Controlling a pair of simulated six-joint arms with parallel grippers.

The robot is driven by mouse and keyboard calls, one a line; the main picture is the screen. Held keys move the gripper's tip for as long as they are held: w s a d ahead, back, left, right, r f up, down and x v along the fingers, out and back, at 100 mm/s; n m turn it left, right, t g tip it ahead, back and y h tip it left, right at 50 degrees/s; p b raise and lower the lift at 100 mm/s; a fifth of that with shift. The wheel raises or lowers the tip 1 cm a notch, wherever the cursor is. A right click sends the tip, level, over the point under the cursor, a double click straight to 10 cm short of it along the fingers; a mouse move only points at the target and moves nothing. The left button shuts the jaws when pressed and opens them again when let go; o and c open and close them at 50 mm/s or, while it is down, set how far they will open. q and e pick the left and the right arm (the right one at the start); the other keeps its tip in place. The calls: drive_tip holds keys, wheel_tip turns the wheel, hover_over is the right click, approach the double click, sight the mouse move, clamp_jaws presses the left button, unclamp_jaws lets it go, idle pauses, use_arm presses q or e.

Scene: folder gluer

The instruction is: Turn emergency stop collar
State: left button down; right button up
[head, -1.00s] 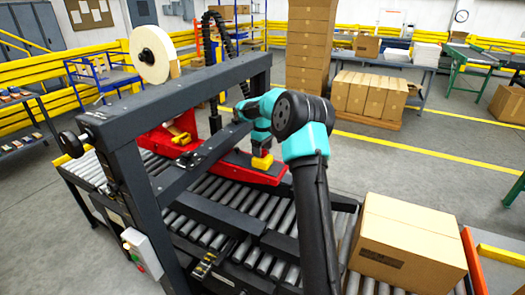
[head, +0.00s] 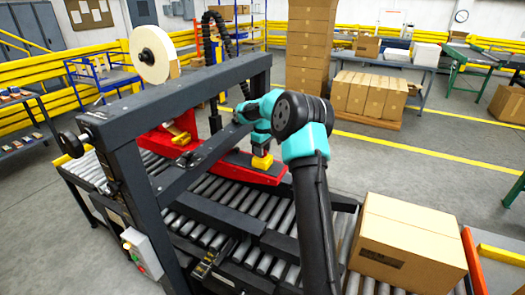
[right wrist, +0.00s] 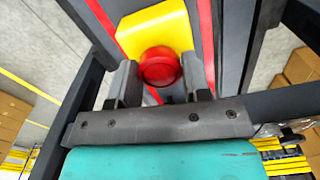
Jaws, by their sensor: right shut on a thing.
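The emergency stop is a yellow box (head: 262,162) on the red and dark beam of the machine. In the right wrist view its yellow housing (right wrist: 152,25) carries a round red button (right wrist: 160,67). My right gripper (right wrist: 163,76) has one finger on each side of the red button and is shut on it. The collar cannot be told apart from the button. In the head view the right arm reaches in from the front and its wrist hides the button and fingertips. My left gripper is not in view.
The machine's dark frame (head: 180,92) stands left of my right arm, over a roller conveyor (head: 225,222). A cardboard box (head: 409,240) sits at the front right. A grey control box (head: 140,250) with small buttons hangs on the near post.

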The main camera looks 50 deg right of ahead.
drive_tip(key=shift+m, duration=0.3)
drive_tip(key=m, duration=0.9)
idle(0.3)
idle(0.4)
